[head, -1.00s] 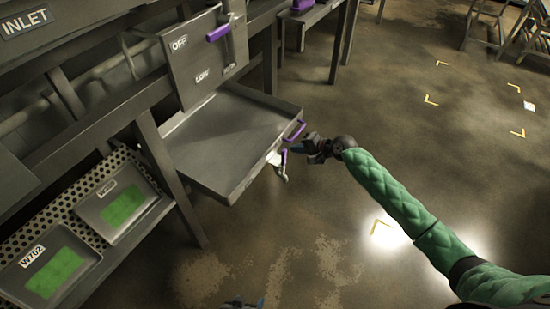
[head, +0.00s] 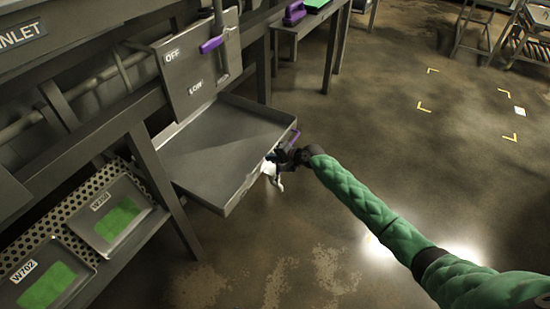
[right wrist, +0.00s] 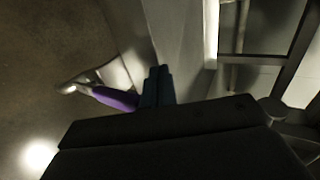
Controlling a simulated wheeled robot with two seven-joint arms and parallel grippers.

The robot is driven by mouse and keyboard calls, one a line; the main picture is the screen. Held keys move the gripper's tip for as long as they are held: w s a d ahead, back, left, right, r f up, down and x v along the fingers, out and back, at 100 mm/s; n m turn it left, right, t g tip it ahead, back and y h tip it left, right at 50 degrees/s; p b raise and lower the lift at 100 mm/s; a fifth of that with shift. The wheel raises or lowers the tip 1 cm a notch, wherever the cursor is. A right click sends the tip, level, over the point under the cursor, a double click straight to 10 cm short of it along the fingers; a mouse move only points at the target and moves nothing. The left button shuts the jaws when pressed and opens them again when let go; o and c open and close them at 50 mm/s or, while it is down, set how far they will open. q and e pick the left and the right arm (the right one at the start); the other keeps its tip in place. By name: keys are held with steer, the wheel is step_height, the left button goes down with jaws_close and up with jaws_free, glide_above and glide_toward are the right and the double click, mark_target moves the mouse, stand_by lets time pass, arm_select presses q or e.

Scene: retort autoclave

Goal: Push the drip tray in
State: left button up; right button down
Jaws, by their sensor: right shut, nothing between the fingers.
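The drip tray (head: 220,145) is a shallow grey metal tray. It sticks out from under the OFF/LOW panel, with its front toward the open floor. A purple handle (head: 291,139) is on its front face, partly covered by my right gripper. My right gripper (head: 272,157) is shut and empty at the tray's front, near a pale drain fitting (head: 272,172). In the right wrist view its closed dark fingertips (right wrist: 157,84) are at the grey front face; I cannot tell whether they touch. A purple lever (right wrist: 115,98) is beside them. My left gripper is not in view.
The grey panel (head: 197,75) with a purple-gripped lever (head: 211,45) stands above the tray's back. Frame legs (head: 166,180) flank the tray.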

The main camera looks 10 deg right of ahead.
stand_by(0.3)
steer(key=w+a, duration=0.2)
steer(key=a, duration=0.1)
steer(key=w+a, duration=0.2)
steer(key=shift+w+a, duration=0.2)
steer(key=shift+a, duration=0.2)
steer(key=w+a, duration=0.1)
steer(key=w+a+b, duration=0.1)
steer(key=a, duration=0.1)
steer(key=shift+w+a, duration=0.15)
steer(key=shift+w, duration=0.15)
steer(key=w+a+b, duration=0.1)
steer(key=w+a, duration=0.1)
steer(key=a, duration=0.1)
steer(key=w+a, duration=0.3)
steer(key=shift+b, duration=0.4)
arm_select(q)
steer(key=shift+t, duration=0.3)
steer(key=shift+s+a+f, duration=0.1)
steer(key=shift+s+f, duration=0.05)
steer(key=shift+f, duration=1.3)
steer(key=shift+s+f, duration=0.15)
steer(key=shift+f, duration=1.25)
arm_select(e)
steer(key=shift+w+a, duration=0.4)
steer(key=shift+a, duration=0.2)
